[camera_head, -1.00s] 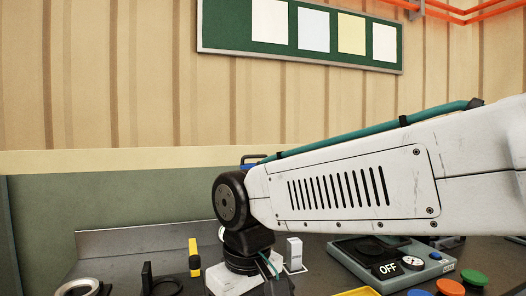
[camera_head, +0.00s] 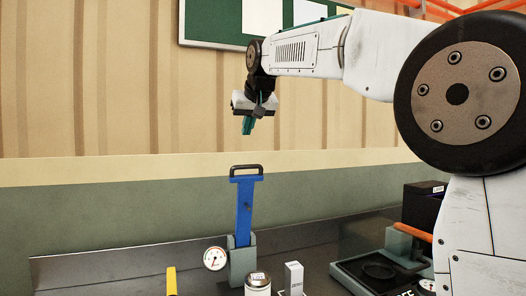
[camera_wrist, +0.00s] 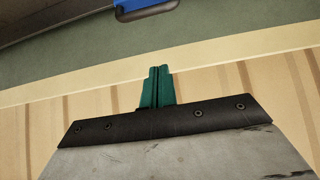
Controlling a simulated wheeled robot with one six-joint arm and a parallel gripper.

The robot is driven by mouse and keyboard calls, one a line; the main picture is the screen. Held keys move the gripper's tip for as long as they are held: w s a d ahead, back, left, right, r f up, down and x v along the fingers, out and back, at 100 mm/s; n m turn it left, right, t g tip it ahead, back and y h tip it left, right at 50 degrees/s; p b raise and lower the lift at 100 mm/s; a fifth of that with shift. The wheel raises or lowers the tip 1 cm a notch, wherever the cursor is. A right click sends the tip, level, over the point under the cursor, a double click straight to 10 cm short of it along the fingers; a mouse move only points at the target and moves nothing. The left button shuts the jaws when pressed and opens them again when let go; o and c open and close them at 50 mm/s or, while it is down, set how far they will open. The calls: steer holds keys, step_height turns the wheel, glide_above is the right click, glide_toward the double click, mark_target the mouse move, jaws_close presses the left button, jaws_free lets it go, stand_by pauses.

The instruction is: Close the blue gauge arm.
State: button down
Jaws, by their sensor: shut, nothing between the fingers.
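The blue gauge arm (camera_head: 244,208) stands upright in a grey-green bracket (camera_head: 241,262) in the head view, with a black handle (camera_head: 246,171) across its top. A round white dial (camera_head: 215,258) sits at the left of the bracket. The blue arm's end and its black handle (camera_wrist: 146,10) show at the top edge of the wrist view. My gripper (camera_head: 247,128) is raised above the handle, apart from it, in front of the wall. Its green fingers (camera_wrist: 157,86) are together and empty.
A white-topped can (camera_head: 257,283) and a small white block (camera_head: 293,278) stand right of the bracket. A yellow piece (camera_head: 171,281) is at the left. A dark device (camera_head: 378,272) and a black box (camera_head: 424,204) are at the right. The air around my gripper is clear.

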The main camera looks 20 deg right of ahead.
glide_above(246, 175)
steer(key=w, duration=0.3)
step_height(246, 175, down, 7)
steer(key=s, duration=0.1)
steer(key=s+f, duration=0.1)
steer(key=s, duration=0.1)
steer(key=shift+f, duration=0.3)
steer(key=shift+s+f, duration=0.15)
steer(key=shift+s, duration=0.2)
steer(key=shift+a, duration=0.1)
steer(key=shift+a, duration=0.1)
steer(key=shift+s, duration=0.1)
